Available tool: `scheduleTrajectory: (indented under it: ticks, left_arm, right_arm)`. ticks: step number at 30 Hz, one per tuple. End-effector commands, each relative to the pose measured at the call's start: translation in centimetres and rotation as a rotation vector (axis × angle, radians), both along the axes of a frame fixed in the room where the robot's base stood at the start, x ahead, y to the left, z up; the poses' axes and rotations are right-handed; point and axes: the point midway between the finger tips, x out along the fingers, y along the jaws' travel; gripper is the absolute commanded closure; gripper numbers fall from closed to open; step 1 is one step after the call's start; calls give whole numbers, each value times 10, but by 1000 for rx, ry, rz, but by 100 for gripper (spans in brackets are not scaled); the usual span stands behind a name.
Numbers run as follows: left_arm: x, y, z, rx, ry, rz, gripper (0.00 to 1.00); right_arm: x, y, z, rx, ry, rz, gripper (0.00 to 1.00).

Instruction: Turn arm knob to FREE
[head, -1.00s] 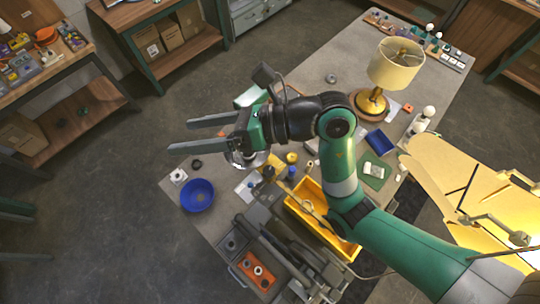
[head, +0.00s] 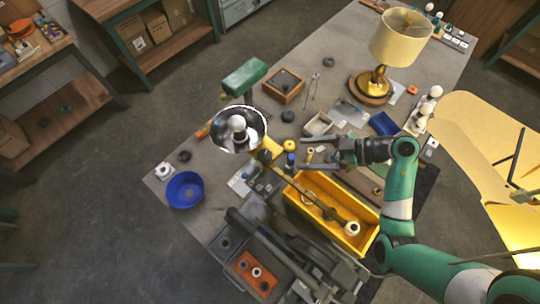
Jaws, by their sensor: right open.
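A desk lamp's shiny round shade (head: 238,131) with a white bulb lies face up near the left edge of the workbench. I cannot tell for certain which part is the arm knob, and no FREE marking is legible. My right gripper (head: 303,153) is open, its two fingers pointing left toward the blue and yellow parts. Nothing shows clearly between the fingers, and contact cannot be told.
A yellow bin (head: 330,192) lies below my right gripper. A blue bowl (head: 185,190) sits at the left edge. A brass table lamp (head: 400,38) stands at the back right. A wooden box (head: 284,86) and a green block (head: 244,77) are farther back. Grey tooling (head: 300,265) fills the front.

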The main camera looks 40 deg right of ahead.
Motion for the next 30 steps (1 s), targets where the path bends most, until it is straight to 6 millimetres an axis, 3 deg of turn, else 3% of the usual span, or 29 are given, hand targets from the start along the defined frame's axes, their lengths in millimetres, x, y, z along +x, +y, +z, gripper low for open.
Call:
scheduleTrajectory:
  ticks: [5,18,29,30]
  left_arm:
    - [0,0,-1,0,0,0,50]
    - [0,0,-15,0,0,0,50]
    - [0,0,-15,0,0,0,50]
    - [0,0,-15,0,0,0,50]
  right_arm:
    - [12,11,-6,0,0,6,16]
    - [75,64,-40,-3,0,4,16]
    - [82,69,-43,-3,-1,0,16]
    - [82,69,-43,-3,-1,0,20]
